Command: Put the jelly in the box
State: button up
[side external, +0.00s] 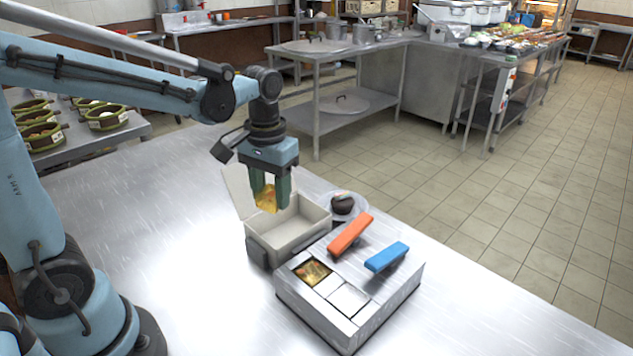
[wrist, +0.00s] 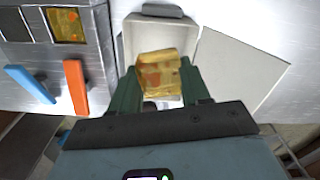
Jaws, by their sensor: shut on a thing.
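A golden, translucent jelly (side external: 267,199) is held between the green fingers of my gripper (side external: 270,190). The jelly also shows in the wrist view (wrist: 159,72), pinched between both fingers. An open white box (side external: 303,228) with its lid raised stands on the steel table. My gripper and the jelly are over the back left part of the box, near its raised lid. In the wrist view the jelly overlaps the inside of the box (wrist: 130,42). The exact height above the box floor cannot be told.
A metal container (side external: 345,325) with square compartments stands to the right of the box; one compartment holds another golden piece (side external: 312,272). An orange bar (side external: 350,234) and a blue bar (side external: 386,257) are raised on it. A dark round item (side external: 343,203) sits on a plate behind. The table's left is clear.

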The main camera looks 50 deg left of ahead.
jog(key=shift+f, duration=4.3)
jog(key=shift+f, duration=0.2)
jog(key=o, duration=1.1)
jog(key=shift+c, duration=1.3)
jog(key=shift+r, duration=0.15)
jog(key=shift+r, duration=2.35)
jog(key=shift+r, duration=0.15)
